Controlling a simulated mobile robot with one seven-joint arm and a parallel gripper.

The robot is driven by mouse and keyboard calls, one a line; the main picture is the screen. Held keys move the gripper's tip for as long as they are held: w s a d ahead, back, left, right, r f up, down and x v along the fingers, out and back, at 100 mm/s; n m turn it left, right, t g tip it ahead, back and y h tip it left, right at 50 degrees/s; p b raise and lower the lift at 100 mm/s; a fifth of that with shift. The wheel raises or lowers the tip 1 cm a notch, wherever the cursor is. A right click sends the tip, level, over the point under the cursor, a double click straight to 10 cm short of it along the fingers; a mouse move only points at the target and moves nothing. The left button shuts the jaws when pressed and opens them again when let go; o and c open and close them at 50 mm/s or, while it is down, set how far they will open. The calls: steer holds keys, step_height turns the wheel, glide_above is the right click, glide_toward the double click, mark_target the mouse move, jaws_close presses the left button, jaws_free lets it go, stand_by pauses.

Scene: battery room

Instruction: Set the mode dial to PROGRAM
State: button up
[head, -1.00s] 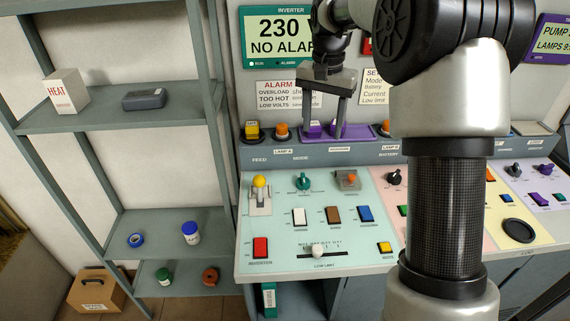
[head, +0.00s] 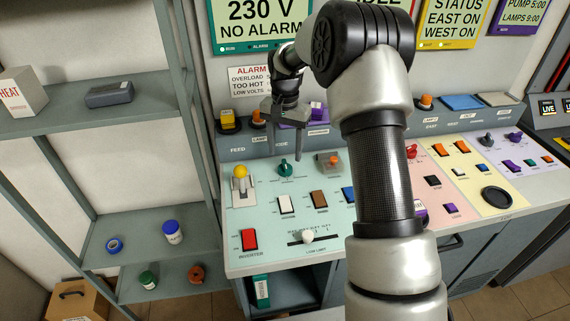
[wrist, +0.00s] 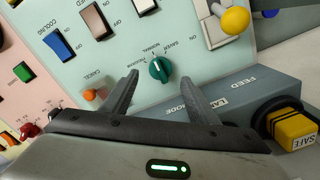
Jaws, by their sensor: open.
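In the wrist view the dial (wrist: 159,69) has a light pointer mark aimed roughly at the NORMAL label, with SAVER and PROGRAM printed on either side of that. The exact setting is hard to read. My gripper (head: 287,153) is open and empty, pointing down just behind and above the dial. In the wrist view its two fingers (wrist: 160,79) appear on either side of the dial. I cannot tell the remaining height, and no contact shows.
The yellow-knobbed lever (head: 240,176) stands left of the dial. An orange-topped switch (head: 329,162) is close on its right. White (head: 285,204) and brown (head: 319,199) rockers lie in front.

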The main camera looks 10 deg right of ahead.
mark_target(285, 163)
step_height(285, 163, down, 6)
steer(key=shift+r, duration=0.1)
steer(key=c, duration=1)
steer(key=shift+c, duration=0.2)
steer(key=shift+n, duration=0.4)
steer(key=n, duration=0.3)
steer(key=shift+n, duration=2.5)
steer(key=o, duration=1)
